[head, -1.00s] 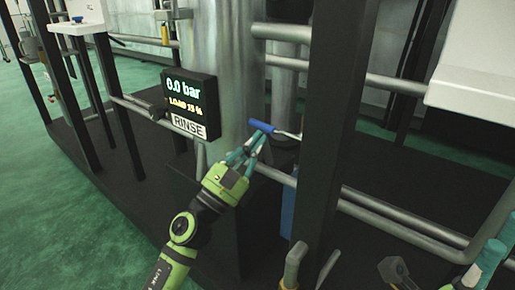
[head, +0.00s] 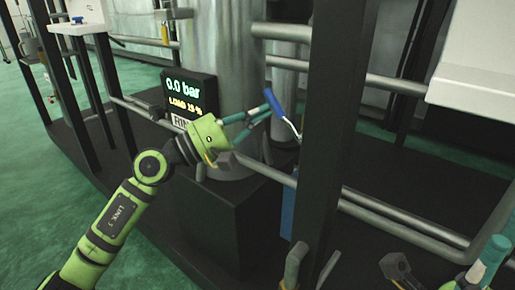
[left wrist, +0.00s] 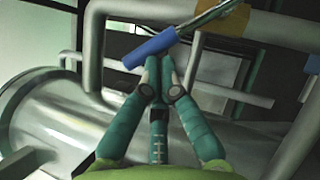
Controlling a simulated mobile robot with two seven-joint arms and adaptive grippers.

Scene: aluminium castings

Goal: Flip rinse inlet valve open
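The rinse valve's lever has a blue handle (head: 272,102) on a thin metal arm, and it slants up to the left beside the dark post. In the left wrist view the blue handle (left wrist: 150,48) lies across the tips of my left gripper (left wrist: 160,62). The two teal fingers are close together and meet the handle's near side; it does not look clasped between them. In the head view my left gripper (head: 264,112) reaches the handle from the left. The valve body is mostly hidden behind the post. A teal piece, seemingly my right gripper (head: 487,262), shows at the lower right.
A dark display (head: 192,97) reads 0.0 bar above a partly covered RINSE label. A thick dark post (head: 328,130) stands just right of the lever. Grey pipes (head: 400,228) run around it, and a large metal cylinder (head: 220,60) stands behind.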

